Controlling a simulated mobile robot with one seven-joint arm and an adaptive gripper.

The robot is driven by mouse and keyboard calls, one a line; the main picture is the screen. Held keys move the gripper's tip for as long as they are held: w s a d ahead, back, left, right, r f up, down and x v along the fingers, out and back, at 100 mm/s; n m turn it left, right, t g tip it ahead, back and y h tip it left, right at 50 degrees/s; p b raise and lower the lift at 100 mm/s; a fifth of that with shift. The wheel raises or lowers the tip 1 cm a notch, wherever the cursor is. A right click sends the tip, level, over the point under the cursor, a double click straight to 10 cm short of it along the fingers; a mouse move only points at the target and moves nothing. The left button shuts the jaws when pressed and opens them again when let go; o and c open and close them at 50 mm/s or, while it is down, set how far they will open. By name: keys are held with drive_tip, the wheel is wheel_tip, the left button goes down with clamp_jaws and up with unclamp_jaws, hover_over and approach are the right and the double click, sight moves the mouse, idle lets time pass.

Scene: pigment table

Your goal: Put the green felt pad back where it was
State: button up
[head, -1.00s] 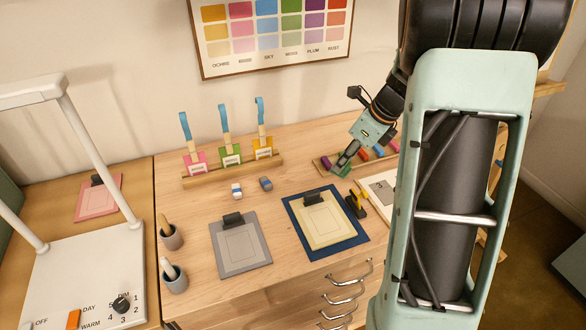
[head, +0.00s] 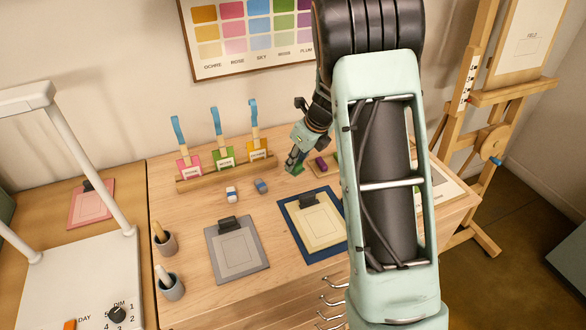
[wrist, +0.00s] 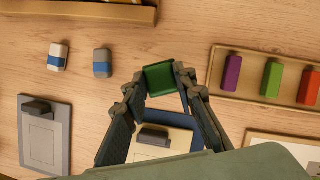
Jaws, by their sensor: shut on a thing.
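The green felt pad (wrist: 160,78) is a dark green block between my fingertips in the wrist view. My gripper (wrist: 162,80) is shut on it. In the head view my gripper (head: 294,167) is over the table, left of the wooden tray (head: 315,173), with a little of the green pad (head: 299,169) showing. Whether the pad touches the table is unclear. In the wrist view the tray (wrist: 217,72) holds a purple (wrist: 233,72), an orange-red (wrist: 271,79) and a light green (wrist: 307,87) stick.
Two small erasers, white-blue (head: 231,194) and grey-blue (head: 261,186), lie left of my gripper. A grey clipboard (head: 238,266) and a blue-bordered board (head: 289,221) lie in front. Bare wood lies between erasers and tray.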

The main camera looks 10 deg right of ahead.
drive_tip(key=shift+w+a+f, duration=0.2)
drive_tip(key=shift+a+f, duration=0.1)
drive_tip(key=shift+f, duration=0.1)
drive_tip(key=shift+w+a+f, duration=0.15)
drive_tip(key=shift+f, duration=1.6)
drive_tip(key=shift+f, duration=0.15)
drive_tip(key=o, duration=1)
drive_tip(key=shift+r, duration=0.35)
drive_tip(key=v, duration=1.1)
drive_tip(key=shift+s+r, duration=0.25)
drive_tip(key=shift+r, duration=0.05)
